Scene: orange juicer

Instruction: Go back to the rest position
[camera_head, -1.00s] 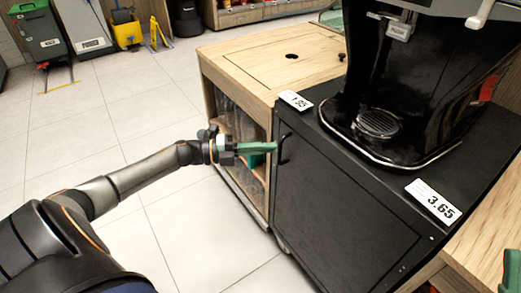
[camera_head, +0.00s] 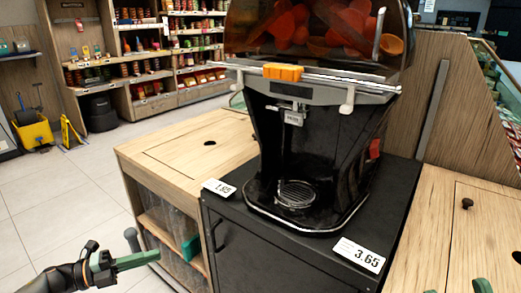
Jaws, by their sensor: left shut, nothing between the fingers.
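The orange juicer (camera_head: 318,130) stands on a black cabinet (camera_head: 285,255) at the centre, with oranges (camera_head: 345,25) behind its dark clear cover. My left gripper (camera_head: 152,257), with green fingers, is at the lower left, in front of the wooden counter. It is shut and empty, apart from the cabinet's door handle (camera_head: 217,237). Only a small green tip of my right gripper (camera_head: 482,286) shows at the bottom right edge. Its jaws are mostly out of frame.
A wooden counter (camera_head: 190,150) adjoins the cabinet on the left, another (camera_head: 460,225) on the right. Price tags (camera_head: 358,254) lie on the cabinet top. Stocked shelves (camera_head: 140,60) and a yellow bucket (camera_head: 34,132) stand behind. The tiled floor (camera_head: 70,190) at left is clear.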

